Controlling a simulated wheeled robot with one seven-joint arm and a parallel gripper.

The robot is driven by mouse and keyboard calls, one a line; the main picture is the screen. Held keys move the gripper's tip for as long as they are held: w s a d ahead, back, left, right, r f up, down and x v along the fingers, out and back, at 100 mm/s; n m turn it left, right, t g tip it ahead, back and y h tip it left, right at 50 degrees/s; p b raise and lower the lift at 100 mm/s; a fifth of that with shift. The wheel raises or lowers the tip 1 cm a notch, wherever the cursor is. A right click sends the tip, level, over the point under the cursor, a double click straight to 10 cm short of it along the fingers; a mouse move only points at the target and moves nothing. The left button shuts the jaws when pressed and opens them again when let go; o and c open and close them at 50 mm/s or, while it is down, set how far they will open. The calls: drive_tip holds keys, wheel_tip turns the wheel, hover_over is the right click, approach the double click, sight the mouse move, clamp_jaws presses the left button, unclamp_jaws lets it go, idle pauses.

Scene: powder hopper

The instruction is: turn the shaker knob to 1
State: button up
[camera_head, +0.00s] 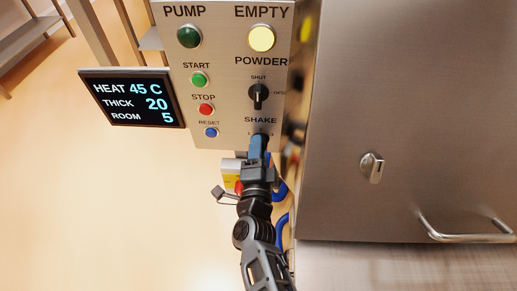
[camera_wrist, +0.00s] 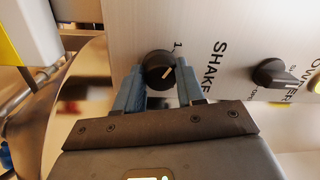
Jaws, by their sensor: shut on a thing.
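The round black shaker knob (camera_wrist: 157,68) sits on the metal panel beside the label SHAKE in the wrist view. Its white mark points up and right in that view, and a 1 is printed close to the knob's upper right. My gripper (camera_wrist: 160,84) has its two blue fingers on either side of the knob, shut on it. In the head view my gripper (camera_head: 259,145) reaches up to the panel just below the word SHAKE and hides the knob and most of its scale.
Above on the panel (camera_head: 225,75) are the powder knob (camera_head: 259,95), the pump light (camera_head: 188,37), the lit yellow empty light (camera_head: 261,38), and start (camera_head: 199,79), stop (camera_head: 206,109) and reset (camera_head: 211,132) buttons. A display (camera_head: 133,99) stands left; a steel cabinet (camera_head: 430,100) stands right.

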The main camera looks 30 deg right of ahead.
drive_tip(key=shift+a, duration=0.1)
drive_tip(key=o, duration=1)
drive_tip(key=shift+o, duration=0.2)
drive_tip(key=v, duration=0.7)
drive_tip(key=shift+s+b, duration=0.35)
drive_tip(key=shift+b, duration=0.05)
drive_tip(key=shift+a+f, duration=0.1)
drive_tip(key=shift+a, duration=0.05)
